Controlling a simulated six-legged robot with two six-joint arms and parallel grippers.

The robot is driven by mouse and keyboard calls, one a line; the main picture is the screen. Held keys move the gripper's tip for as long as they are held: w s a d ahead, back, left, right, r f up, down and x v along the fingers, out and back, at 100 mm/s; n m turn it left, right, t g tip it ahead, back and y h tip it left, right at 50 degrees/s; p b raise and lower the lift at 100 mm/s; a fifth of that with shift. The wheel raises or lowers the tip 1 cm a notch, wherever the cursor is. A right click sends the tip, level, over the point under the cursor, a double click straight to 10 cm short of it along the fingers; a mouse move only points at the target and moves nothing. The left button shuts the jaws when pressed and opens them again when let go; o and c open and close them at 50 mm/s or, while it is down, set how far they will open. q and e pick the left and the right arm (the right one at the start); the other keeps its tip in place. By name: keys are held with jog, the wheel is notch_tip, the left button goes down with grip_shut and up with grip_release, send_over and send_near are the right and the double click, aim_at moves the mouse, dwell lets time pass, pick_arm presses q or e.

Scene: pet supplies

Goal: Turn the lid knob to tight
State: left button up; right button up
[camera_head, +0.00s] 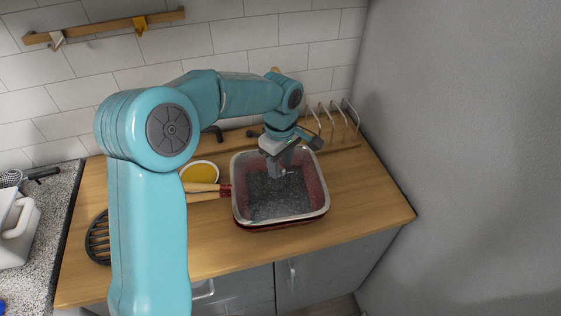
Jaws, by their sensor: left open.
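A rectangular container (236,205) with a pale rim and dark red sides stands on the wooden counter. A dark grey, speckled surface shows inside its rim; I cannot tell whether this is a clear lid or the contents. My left gripper (279,172) is open and points down over the back middle part of the container. No lid knob can be made out; the gripper covers the area beneath it. I cannot tell whether the fingers touch anything. My right gripper is not in view.
Wooden handles (203,192) and a bowl of yellow stuff (200,172) lie left of the container. A wire rack (340,122) stands behind it at the right. A black grate (97,240) lies at the far left. The counter (365,195) right of the container is clear, beside a grey wall.

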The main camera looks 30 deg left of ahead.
pick_arm(q)
jog(key=shift+w+a+f, duration=0.15)
jog(key=shift+f, duration=0.25)
jog(key=shift+w+f, duration=0.2)
jog(key=shift+s+r, duration=0.2)
jog(key=shift+s, duration=0.05)
jog(key=c, duration=0.3)
grip_shut()
